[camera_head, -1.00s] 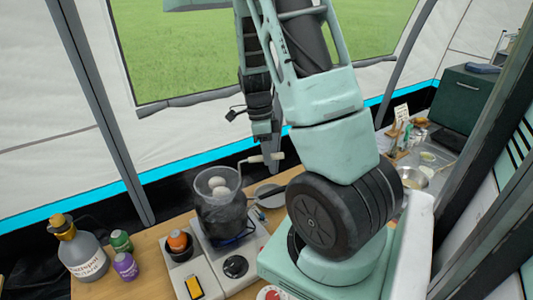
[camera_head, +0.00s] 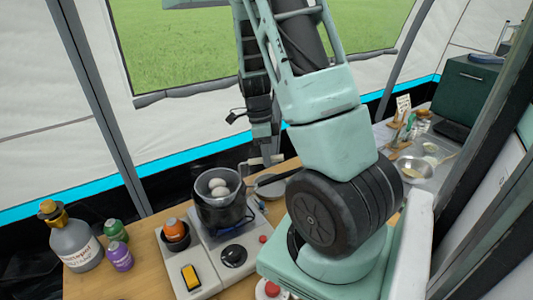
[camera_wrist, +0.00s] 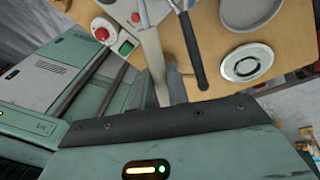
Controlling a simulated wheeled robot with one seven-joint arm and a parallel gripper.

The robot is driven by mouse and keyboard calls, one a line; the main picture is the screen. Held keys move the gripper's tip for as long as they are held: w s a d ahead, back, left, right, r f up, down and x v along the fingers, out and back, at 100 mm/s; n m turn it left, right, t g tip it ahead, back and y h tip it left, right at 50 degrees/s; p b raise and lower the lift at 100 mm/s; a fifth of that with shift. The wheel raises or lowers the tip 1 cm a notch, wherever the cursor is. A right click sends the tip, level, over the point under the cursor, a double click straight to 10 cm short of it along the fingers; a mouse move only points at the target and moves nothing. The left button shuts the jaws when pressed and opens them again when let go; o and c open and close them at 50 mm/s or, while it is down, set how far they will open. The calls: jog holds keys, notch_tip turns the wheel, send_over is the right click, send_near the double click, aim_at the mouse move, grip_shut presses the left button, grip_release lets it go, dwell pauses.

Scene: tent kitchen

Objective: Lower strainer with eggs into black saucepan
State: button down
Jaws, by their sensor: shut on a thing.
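The strainer (camera_head: 203,181), a clear mesh cup with pale eggs (camera_head: 219,187) in it, is upright at the black saucepan (camera_head: 222,217). Its lower part is inside the saucepan and its rim stands above the pan's edge. I cannot tell whether it touches the bottom. My gripper (camera_head: 265,152) is to the right of the saucepan, shut on the strainer's handle (camera_head: 274,159). The pale handle also shows in the wrist view (camera_wrist: 155,65), near a black pan handle (camera_wrist: 195,60). The fingertips are partly hidden.
The saucepan stands on a grey burner unit (camera_head: 233,256). A large grey bottle (camera_head: 76,245) and green and purple bottles (camera_head: 119,257) stand farther left. A dark pan (camera_head: 270,187) lies to the right.

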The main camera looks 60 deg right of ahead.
jog(key=shift+w+d+b+x, duration=0.1)
jog(key=shift+w+b+x, duration=0.1)
jog(key=shift+b+x, duration=0.55)
jog(key=shift+w+d+b+x, duration=0.1)
jog(key=shift+w+b+x, duration=0.15)
jog(key=shift+x, duration=0.85)
jog(key=shift+w+d+b+x, duration=0.15)
jog(key=shift+b+x, duration=0.45)
jog(key=shift+x, duration=1.05)
jog(key=shift+w, duration=0.2)
jog(key=c, duration=1.3)
grip_release()
jog(key=b+v, duration=0.2)
jog(key=v, duration=1.5)
jog(key=shift+w+r, duration=0.1)
jog(key=shift+r, duration=0.05)
